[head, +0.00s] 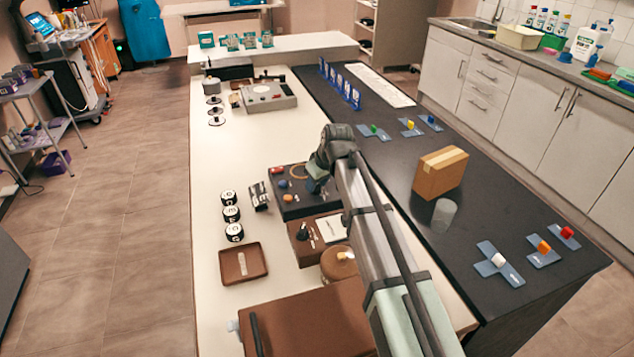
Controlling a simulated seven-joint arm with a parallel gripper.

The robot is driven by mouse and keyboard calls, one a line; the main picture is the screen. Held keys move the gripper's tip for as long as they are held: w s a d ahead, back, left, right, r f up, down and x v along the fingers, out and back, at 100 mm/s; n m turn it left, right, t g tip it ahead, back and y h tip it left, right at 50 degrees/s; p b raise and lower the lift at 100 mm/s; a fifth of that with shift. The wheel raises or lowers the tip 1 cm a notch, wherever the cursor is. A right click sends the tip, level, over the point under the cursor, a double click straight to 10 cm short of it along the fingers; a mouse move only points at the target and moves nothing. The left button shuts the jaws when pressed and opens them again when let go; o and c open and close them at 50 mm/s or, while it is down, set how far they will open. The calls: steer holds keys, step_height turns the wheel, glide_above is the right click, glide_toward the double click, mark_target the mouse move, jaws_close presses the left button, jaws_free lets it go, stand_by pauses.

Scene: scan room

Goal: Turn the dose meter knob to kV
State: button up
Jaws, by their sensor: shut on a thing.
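My gripper (316,186) points down at the right part of a low dark box (292,208). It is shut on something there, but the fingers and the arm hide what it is. I cannot tell for certain which box is the dose meter, or any knob's setting.
Black-and-white round pieces (231,214) and a brown tray (244,264) lie to the left. A round brown container (338,263) and a large brown case (303,325) are in front. A cardboard box (440,173) and a clear cup (444,215) stand on the dark counter right of my arm.

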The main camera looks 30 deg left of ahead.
steer(key=o, duration=1)
steer(key=shift+o, duration=0.2)
steer(key=v, duration=1.4)
steer(key=shift+s+f, duration=0.1)
